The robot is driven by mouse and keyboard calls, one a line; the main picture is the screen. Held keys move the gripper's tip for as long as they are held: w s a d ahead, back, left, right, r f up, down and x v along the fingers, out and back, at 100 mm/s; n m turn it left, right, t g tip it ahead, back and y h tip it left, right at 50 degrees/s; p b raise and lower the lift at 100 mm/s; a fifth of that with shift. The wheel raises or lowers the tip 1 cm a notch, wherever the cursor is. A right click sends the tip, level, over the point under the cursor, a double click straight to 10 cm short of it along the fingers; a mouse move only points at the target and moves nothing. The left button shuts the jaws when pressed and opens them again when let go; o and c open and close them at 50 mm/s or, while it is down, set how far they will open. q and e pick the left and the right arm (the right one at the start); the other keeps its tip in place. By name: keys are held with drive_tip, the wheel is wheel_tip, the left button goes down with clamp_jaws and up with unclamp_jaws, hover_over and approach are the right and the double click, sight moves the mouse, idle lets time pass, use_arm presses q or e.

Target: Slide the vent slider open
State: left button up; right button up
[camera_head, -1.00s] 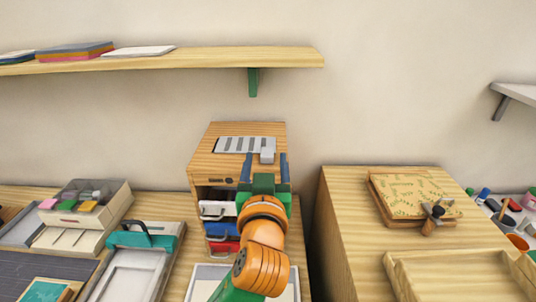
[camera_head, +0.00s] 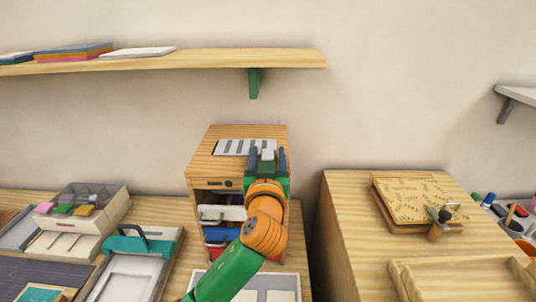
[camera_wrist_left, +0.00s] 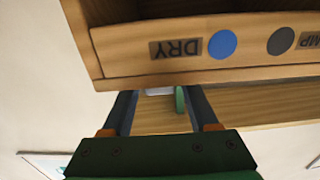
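The vent slider is a grey slotted plate (camera_head: 232,147) with a small grey knob (camera_head: 267,155) at its right end, on top of a wooden cabinet (camera_head: 205,165). My left gripper (camera_head: 268,157) is at the cabinet's top front edge, with one dark finger on each side of the knob. The fingers stand apart; I cannot tell whether they touch the knob. In the left wrist view the gripper (camera_wrist_left: 158,95) shows a gap between its fingers, with a pale grey piece (camera_wrist_left: 158,91) partly visible there. My right gripper is not in view.
A wooden shelf (camera_head: 180,60) runs above on the wall. A teal-edged press (camera_head: 140,245) lies to the left.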

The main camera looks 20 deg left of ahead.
use_arm(q)
clamp_jaws()
idle(1.2)
